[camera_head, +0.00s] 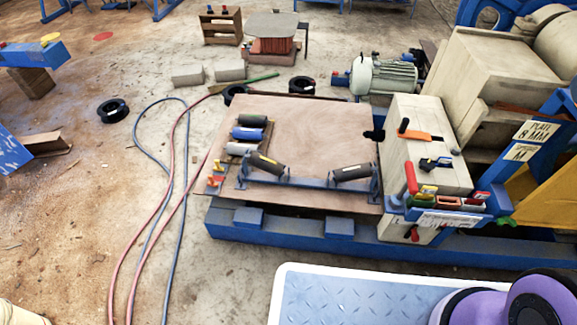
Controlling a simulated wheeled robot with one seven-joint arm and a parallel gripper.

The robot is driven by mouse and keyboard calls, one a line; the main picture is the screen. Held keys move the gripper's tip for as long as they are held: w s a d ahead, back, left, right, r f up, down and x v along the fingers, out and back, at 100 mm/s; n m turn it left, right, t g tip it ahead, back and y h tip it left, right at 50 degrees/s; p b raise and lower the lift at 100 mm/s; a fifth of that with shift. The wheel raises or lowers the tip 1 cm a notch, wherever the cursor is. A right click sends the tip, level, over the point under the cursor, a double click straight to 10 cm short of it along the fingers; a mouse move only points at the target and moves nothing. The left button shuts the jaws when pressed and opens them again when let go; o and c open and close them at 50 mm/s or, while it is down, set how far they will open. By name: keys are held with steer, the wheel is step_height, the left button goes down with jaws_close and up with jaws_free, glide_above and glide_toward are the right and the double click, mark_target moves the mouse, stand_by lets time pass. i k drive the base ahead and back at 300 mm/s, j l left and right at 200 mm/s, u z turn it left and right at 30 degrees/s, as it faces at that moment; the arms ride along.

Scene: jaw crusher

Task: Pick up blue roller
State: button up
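The blue roller (247,133) lies on its side on the brown board (310,115), near the board's left edge. It is the middle one of three short rollers lying in a row. A dark grey roller (253,120) lies just behind it and a lighter grey roller (240,148) just in front. I cannot tell whether they touch. My gripper is not in view.
A blue bracket frame (310,183) with two tilted black rollers (266,164) (352,173) stands at the board's front. Right of the board, a pale block (405,150) carries tools. Hoses (185,180) cross the floor at left. A motor (385,78) stands behind.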

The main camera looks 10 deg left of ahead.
mark_target(240, 132)
steer(key=i+j, duration=0.15)
steer(key=j, duration=0.35)
steer(key=i+j+z, duration=0.1)
steer(key=j, duration=0.4)
steer(key=i+j, duration=0.2)
steer(key=j, duration=0.3)
steer(key=i+j+z, duration=0.1)
steer(key=j, duration=0.4)
steer(key=i+j, duration=0.15)
steer(key=j, duration=0.4)
steer(key=i+j+z, duration=0.1)
steer(key=j, duration=0.4)
steer(key=i+j, duration=0.15)
steer(key=j, duration=0.35)
steer(key=i+j, duration=0.1)
steer(key=j, duration=0.45)
steer(key=z, duration=0.05)
